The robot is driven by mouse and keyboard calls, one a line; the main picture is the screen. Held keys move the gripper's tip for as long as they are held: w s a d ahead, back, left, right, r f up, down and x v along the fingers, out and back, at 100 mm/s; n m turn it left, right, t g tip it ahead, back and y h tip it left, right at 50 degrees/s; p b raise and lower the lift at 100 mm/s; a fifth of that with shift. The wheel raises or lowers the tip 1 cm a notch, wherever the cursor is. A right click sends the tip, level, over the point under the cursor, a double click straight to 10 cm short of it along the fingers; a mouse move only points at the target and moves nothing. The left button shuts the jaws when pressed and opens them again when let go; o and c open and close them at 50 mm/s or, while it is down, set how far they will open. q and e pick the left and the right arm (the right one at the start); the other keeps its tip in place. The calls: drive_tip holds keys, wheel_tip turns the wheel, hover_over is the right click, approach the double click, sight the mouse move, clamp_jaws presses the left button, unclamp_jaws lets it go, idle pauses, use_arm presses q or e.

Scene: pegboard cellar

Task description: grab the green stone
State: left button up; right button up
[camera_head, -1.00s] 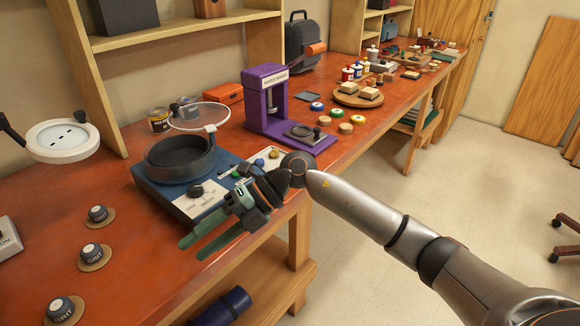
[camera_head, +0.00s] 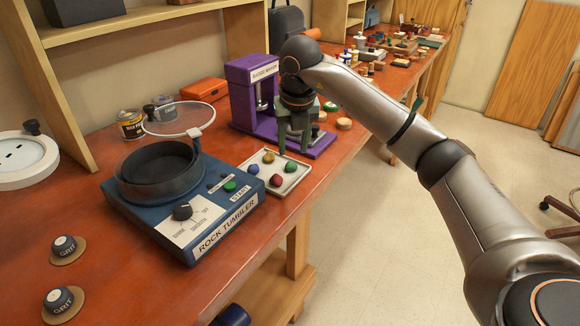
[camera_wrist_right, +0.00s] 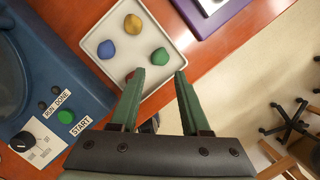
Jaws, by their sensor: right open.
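The green stone (camera_head: 290,166) lies in the right part of a small white square tray (camera_head: 246,166). In the right wrist view the green stone (camera_wrist_right: 160,56) shows just beyond the gap between my fingertips. Blue (camera_head: 253,169), yellow (camera_head: 268,157) and red (camera_head: 276,180) stones share the tray. In the wrist view a finger partly hides the red stone (camera_wrist_right: 130,76). My right gripper (camera_head: 293,148) is open and empty, pointing down above the back right side of the tray, apart from the stone. My left gripper is out of view.
The blue rock tumbler (camera_head: 228,215) stands left of the tray, its clear lid (camera_head: 180,120) raised. A purple press (camera_head: 240,95) stands close behind the gripper. The bench's front edge is just right of the tray. Grit jars (camera_head: 64,246) stand at left.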

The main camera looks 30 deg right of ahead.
sight(292, 164)
drive_tip(key=shift+x, duration=3.1)
drive_tip(key=shift+w+d+r, duration=0.1)
clamp_jaws()
